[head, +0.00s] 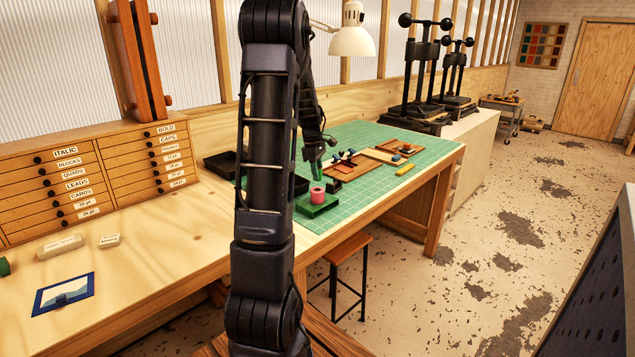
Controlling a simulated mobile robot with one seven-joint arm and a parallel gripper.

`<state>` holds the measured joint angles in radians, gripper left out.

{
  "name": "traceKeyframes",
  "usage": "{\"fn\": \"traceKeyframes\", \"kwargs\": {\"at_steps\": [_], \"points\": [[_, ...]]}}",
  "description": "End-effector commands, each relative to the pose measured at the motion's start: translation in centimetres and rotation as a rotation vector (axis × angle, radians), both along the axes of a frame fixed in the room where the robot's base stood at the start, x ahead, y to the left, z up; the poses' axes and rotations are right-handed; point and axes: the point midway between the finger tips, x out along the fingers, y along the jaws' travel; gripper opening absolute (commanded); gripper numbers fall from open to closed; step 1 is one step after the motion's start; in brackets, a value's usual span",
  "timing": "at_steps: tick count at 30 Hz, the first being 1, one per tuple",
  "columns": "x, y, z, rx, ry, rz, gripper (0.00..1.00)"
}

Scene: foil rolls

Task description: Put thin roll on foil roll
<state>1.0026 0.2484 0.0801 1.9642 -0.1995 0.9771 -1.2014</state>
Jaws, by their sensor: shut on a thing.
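My gripper (315,152) is at the end of the dark arm, over the green cutting mat. It is shut, and a slim dark green upright piece (315,171), which looks like the thin roll, hangs below it. The fingertips are too small to make out clearly. Just under this piece stands a short pink-red roll (317,196), likely the foil roll, upright on a green block (317,206). The green piece's lower end is right above or at the pink roll's top; I cannot tell if they touch.
A black tray (222,165) lies behind my arm. Wooden boards with small tools (345,170) and a yellow bar (405,169) lie to the right. A stool (346,250) stands below. The mat's front right is clear.

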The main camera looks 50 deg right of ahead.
Motion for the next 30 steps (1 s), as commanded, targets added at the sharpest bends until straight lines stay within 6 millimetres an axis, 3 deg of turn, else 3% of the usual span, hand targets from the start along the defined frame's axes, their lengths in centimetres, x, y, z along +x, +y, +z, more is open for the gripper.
{"fn": "traceKeyframes", "kwargs": {"at_steps": [9, 22, 23, 25, 30], "points": [[0.0, 0.0, -3.8, 0.002, 0.002, 0.001, 0.08], [0.0, 0.0, -4.3, 0.000, 0.000, 0.000, 0.08], [0.0, 0.0, -4.3, 0.000, 0.000, 0.000, 0.35], [0.0, 0.0, -4.3, 0.000, 0.000, 0.000, 0.49], [0.0, 0.0, -4.3, 0.000, 0.000, 0.000, 0.51]]}}
